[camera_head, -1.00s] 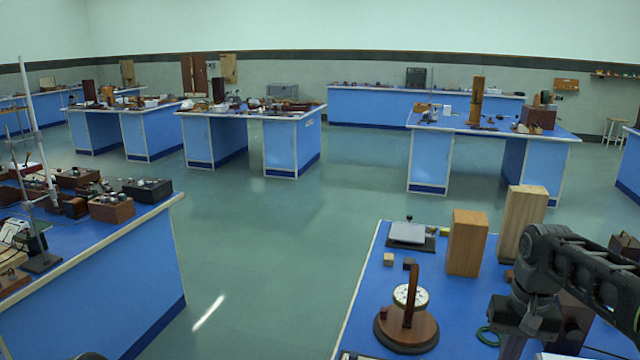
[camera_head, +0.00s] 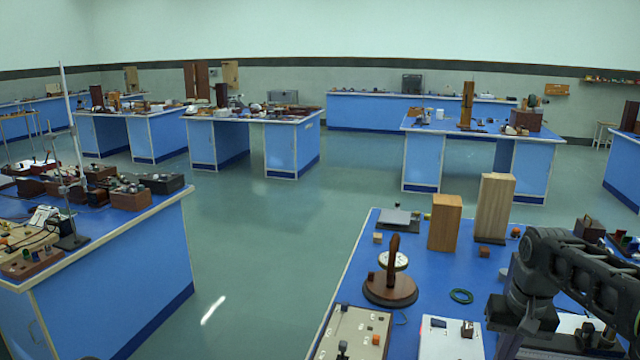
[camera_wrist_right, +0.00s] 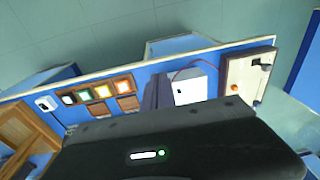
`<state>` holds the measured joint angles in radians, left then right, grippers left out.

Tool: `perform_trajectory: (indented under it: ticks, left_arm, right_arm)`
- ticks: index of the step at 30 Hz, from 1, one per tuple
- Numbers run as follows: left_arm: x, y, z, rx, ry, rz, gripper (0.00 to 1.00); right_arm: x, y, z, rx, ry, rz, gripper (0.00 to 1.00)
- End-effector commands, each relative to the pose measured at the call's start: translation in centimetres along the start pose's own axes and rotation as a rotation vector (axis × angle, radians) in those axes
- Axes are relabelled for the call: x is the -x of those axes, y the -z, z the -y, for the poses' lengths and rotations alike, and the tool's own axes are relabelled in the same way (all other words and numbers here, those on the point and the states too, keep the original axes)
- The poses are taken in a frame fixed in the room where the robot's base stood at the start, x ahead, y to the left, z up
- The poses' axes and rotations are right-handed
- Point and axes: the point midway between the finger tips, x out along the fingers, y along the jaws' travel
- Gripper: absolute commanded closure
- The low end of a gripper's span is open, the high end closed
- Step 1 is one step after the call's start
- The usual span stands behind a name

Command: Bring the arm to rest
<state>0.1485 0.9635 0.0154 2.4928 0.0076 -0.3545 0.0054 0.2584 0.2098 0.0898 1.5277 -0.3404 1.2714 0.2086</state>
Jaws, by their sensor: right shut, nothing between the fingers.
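My right arm comes in from the right in the head view, bends at a dark elbow and drops over the near right bench (camera_head: 345,285). Its gripper (camera_head: 512,342) hangs low at the bottom edge of the head view, partly cut off, with its fingertips hard to make out. In the right wrist view the dark gripper body (camera_wrist_right: 150,150) with a small lit indicator fills the lower part, above a blue bench. The gripper is shut and nothing shows held in it. My left gripper is not in view.
A round wooden stand (camera_head: 390,290), two wooden blocks (camera_head: 445,222) (camera_head: 494,208), a green ring (camera_head: 461,296), a beige panel (camera_head: 352,332) and a white box (camera_head: 450,340) are on the near right bench. A cluttered bench (camera_head: 120,270) stands left. Open floor (camera_head: 270,250) lies between.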

Motion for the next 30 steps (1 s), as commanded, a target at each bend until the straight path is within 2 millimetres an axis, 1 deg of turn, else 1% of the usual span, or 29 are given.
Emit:
perform_trajectory:
  ticks: [1,8,11,14,17,19,20,21,23,24,26,27,29,30]
  left_arm:
    - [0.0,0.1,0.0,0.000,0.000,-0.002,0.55]
    - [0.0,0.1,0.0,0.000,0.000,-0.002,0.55]
    - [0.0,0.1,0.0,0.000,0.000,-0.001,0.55]
    - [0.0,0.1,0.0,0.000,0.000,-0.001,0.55]
    - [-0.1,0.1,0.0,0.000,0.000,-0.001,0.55]
    - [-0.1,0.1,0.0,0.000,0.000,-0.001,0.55]
    - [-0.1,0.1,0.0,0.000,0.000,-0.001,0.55]
    - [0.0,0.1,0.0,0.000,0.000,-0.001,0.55]
    - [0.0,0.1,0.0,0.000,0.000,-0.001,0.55]
    - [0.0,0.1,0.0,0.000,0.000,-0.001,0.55]
    - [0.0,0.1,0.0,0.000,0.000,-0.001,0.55]
    - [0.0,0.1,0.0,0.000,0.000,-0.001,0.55]
    - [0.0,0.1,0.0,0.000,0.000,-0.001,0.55]
    - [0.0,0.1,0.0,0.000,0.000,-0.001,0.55]
  right_arm:
    - [-0.2,0.6,0.3,0.005,0.010,-0.023,1.00]
    - [-1.5,3.0,2.1,0.036,0.064,-0.142,1.00]
    - [-3.2,3.9,3.5,0.052,0.099,-0.193,1.00]
    - [-6.0,4.5,5.5,0.074,0.141,-0.238,1.00]
    - [-9.8,4.3,8.0,0.095,0.191,-0.272,1.00]
    - [-13.4,3.4,10.1,0.107,0.229,-0.288,1.00]
    - [-15.1,2.7,11.1,0.110,0.247,-0.292,1.00]
    - [-17.5,1.5,12.4,0.114,0.270,-0.296,1.00]
    - [-21.4,-1.1,14.3,0.115,0.301,-0.289,1.00]
    - [-23.9,-3.1,15.4,0.113,0.317,-0.282,1.00]
    - [-27.1,-6.6,16.7,0.107,0.335,-0.264,1.00]
    - [-29.1,-9.2,17.3,0.103,0.341,-0.246,1.00]
    - [-31.7,-13.4,17.9,0.099,0.345,-0.210,1.00]
    - [-33.2,-16.4,18.2,0.096,0.344,-0.179,1.00]
